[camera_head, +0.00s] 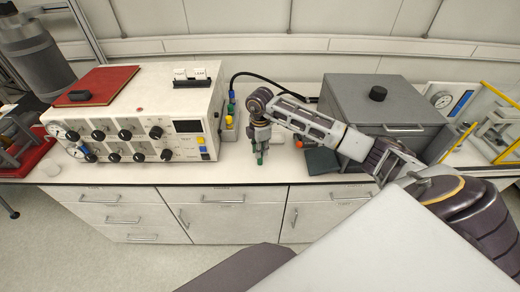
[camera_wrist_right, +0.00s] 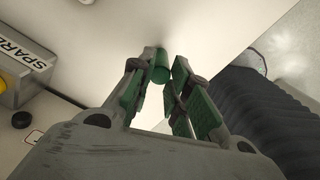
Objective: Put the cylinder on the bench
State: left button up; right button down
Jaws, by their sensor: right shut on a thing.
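My right gripper (camera_head: 261,143) points down over the white bench (camera_head: 205,172), near its front edge, between the control box and the grey box. In the wrist view the right gripper (camera_wrist_right: 168,70) is shut on a small green cylinder (camera_wrist_right: 160,72), held between the fingertips. In the head view the cylinder is hard to tell from the green finger pads. It is at or just above the bench top, and I cannot tell whether it touches. My left gripper is not in view.
A white control box (camera_head: 140,110) with black knobs stands left of the gripper. A grey lidded box (camera_head: 385,103) stands on the right, with a dark flat pad (camera_head: 321,161) before it. A small box labelled SPARE (camera_wrist_right: 22,72) is close by in the wrist view.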

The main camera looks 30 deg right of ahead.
jog(key=c, duration=1.3)
grip_release()
jog(key=shift+c, duration=0.2)
jog(key=shift+r, duration=0.15)
notch_tip(320, 180, up, 12)
jog(key=b, duration=0.1)
jog(key=shift+a, duration=0.1)
